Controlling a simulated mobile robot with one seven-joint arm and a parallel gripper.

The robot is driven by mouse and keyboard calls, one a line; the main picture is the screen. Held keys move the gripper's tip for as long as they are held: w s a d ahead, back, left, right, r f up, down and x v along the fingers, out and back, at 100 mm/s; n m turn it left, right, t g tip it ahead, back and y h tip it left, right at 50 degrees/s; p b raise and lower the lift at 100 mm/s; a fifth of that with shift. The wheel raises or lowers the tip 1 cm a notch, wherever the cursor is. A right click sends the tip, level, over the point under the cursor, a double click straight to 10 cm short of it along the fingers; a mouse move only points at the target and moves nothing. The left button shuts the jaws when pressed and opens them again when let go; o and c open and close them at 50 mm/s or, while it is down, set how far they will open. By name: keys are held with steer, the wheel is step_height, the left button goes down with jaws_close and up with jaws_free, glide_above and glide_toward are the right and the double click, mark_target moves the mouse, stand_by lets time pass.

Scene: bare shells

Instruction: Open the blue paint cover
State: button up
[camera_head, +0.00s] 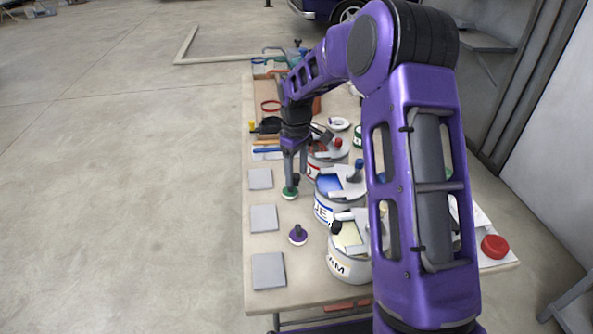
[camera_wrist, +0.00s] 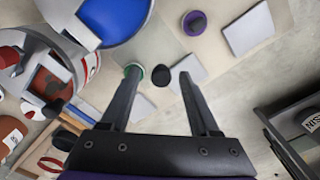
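The blue paint can (camera_head: 323,208) is white, labelled in blue, and stands on the table with blue paint showing in its opening. Its grey cover (camera_head: 351,188) covers part of the top and carries a blue knob (camera_head: 356,168). In the wrist view, the blue paint (camera_wrist: 118,20) and part of the grey cover (camera_wrist: 68,15) show at the upper left. My gripper (camera_head: 292,178) points down, left of the can in the head view. In the wrist view my gripper (camera_wrist: 158,73) is open, with a green-based stopper (camera_wrist: 132,71) with a black knob (camera_wrist: 161,75) beyond and between its fingers.
A red paint can (camera_head: 318,163) stands behind, and a cream paint can (camera_head: 345,264) in front. A purple stopper (camera_head: 298,236) and grey plates (camera_head: 268,271) lie along the table's left side. A red lid (camera_head: 494,246) lies at the right. Open floor is left of the table.

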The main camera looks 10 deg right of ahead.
mark_target(296, 175)
step_height(296, 175, up, 17)
steer(key=p, duration=0.1)
steer(key=shift+r, duration=0.2)
stand_by(0.4)
